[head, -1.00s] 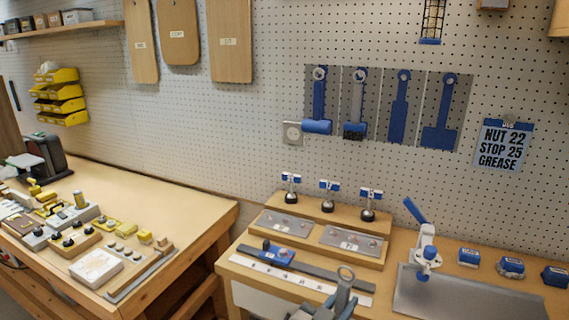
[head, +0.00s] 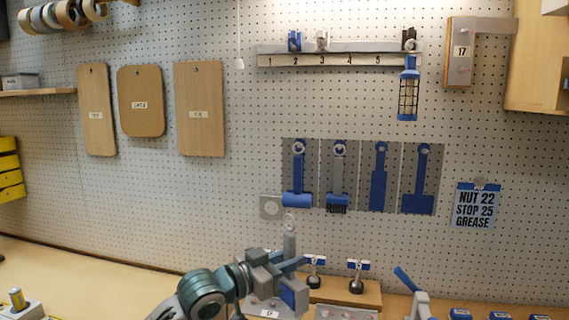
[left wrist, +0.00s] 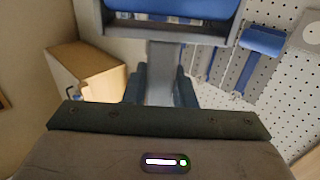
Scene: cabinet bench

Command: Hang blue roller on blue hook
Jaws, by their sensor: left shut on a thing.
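My left gripper (head: 288,264) is shut on a grey-handled tool, taken to be the blue roller (head: 290,222). Its grey ring end points up in the head view. In the left wrist view the grey handle (left wrist: 160,75) runs between the fingers to a grey frame around a blue part (left wrist: 170,5). A numbered rail (head: 335,60) is high on the wall. A blue hook (head: 294,42) is near its left end, well above my gripper, and looks empty. A pale hook (head: 323,41) is beside it. My right gripper is not in view.
A blue caged lamp (head: 408,92) hangs at the rail's right end. Grey panels with blue tools (head: 380,178) are on the wall between my gripper and the rail. A wooden cabinet (head: 540,60) is at the upper right. Bare pegboard lies left of the panels.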

